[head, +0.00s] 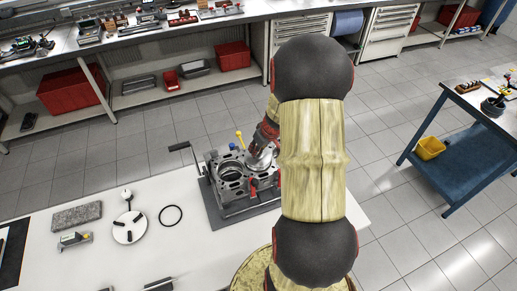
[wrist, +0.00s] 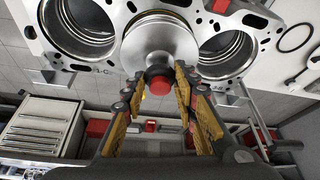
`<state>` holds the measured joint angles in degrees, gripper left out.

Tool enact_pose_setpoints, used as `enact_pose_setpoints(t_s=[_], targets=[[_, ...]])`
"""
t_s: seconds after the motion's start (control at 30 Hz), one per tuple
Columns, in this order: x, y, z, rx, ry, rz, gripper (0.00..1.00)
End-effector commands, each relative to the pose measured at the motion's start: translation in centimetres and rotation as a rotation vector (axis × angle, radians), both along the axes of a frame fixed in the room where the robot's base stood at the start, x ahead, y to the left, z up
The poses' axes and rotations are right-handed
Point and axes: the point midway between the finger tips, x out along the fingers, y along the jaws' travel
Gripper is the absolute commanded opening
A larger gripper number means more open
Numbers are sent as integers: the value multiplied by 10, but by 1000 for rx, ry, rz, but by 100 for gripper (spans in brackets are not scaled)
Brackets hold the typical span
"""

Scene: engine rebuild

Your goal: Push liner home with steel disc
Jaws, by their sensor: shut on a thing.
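The engine block (head: 232,190) stands on a dark mat on the white bench, its open bores facing up. The steel disc (wrist: 160,45) is at the middle bore in the wrist view, between two open bores. It has a red-tipped handle (wrist: 160,84). My gripper (wrist: 160,78) has its yellow-padded fingers on either side of that handle and is shut on it. In the head view, my gripper (head: 266,134) is over the block's right part. A thin gold band (wrist: 163,13) shows behind the disc's rim. The liner is mostly hidden, so its depth cannot be told.
A crank handle (head: 181,147) and a yellow-topped tool (head: 239,138) stick up by the block. A black ring (head: 171,215), a round white plate (head: 129,232) and a grey slab (head: 77,216) lie to the left. Bare bench lies between them and the block.

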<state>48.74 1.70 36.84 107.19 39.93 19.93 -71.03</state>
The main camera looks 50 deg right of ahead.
Motion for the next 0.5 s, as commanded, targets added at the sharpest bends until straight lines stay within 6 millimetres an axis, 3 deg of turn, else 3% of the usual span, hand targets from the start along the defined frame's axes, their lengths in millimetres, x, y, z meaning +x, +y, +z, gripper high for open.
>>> enact_pose_setpoints(t_s=[0.1, 0.13, 0.5], targets=[[0, -1, 1, -1, -1, 0, 0], [1, -1, 1, -1, -1, 0, 30], [0, 0, 0, 0, -1, 0, 50]])
